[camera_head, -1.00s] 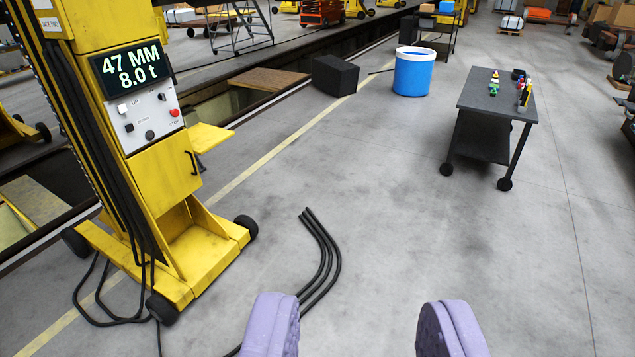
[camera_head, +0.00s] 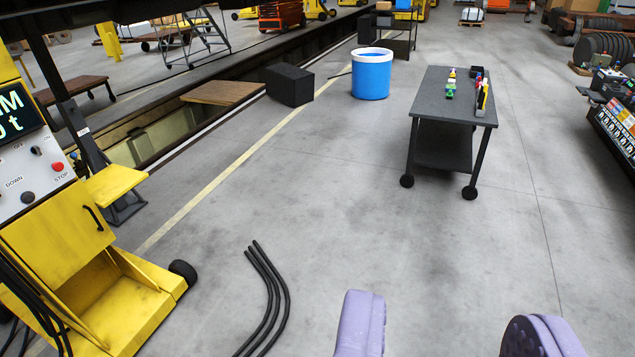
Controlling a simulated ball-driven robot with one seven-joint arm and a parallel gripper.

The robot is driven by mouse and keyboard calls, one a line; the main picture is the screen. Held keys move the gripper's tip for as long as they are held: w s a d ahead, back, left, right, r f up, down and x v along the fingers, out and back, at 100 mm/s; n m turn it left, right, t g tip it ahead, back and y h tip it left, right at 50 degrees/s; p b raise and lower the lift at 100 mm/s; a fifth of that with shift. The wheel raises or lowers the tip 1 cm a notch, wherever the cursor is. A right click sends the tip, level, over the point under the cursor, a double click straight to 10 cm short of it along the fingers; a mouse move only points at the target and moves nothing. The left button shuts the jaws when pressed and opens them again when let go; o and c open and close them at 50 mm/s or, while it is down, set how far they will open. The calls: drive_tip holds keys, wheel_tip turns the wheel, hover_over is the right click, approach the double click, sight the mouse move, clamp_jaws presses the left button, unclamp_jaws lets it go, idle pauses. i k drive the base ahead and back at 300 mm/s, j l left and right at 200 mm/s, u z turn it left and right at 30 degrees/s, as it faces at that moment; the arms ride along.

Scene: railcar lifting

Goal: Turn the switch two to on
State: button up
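My gripper (camera_head: 452,325) shows at the bottom edge, its two lilac padded fingers wide apart with only floor between them. A yellow lifting jack (camera_head: 75,235) stands at the left, cut off by the picture edge. Its pale control panel (camera_head: 35,180) carries small dark knobs, a red STOP button (camera_head: 57,167) and labels reading DOWN, OFF and ON. No label marks a switch as two there. A dark unit with coloured labels (camera_head: 618,125) is cut off at the right edge; its details are too small to tell. My gripper is apart from both.
A dark wheeled table (camera_head: 440,100) bears small coloured items. A blue bucket (camera_head: 371,75) and a black box (camera_head: 290,85) stand behind. Black cables (camera_head: 270,300) lie on the floor left of my gripper. A pit runs along the left. The middle floor is clear.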

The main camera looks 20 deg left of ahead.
sight(34, 149)
drive_tip(key=i+u, duration=0.45)
drive_tip(key=i+l+u, duration=0.1)
drive_tip(key=i+u, duration=0.35)
drive_tip(key=i+j+u, duration=0.1)
drive_tip(key=i+u, duration=0.95)
drive_tip(key=i+j+z, duration=0.15)
drive_tip(key=i, duration=0.3)
drive_tip(key=i+z, duration=0.1)
drive_tip(key=i, duration=0.4)
drive_tip(key=i+j+z, duration=0.15)
drive_tip(key=i+z, duration=0.2)
drive_tip(key=i+j+z, duration=0.35)
drive_tip(key=i, duration=0.15)
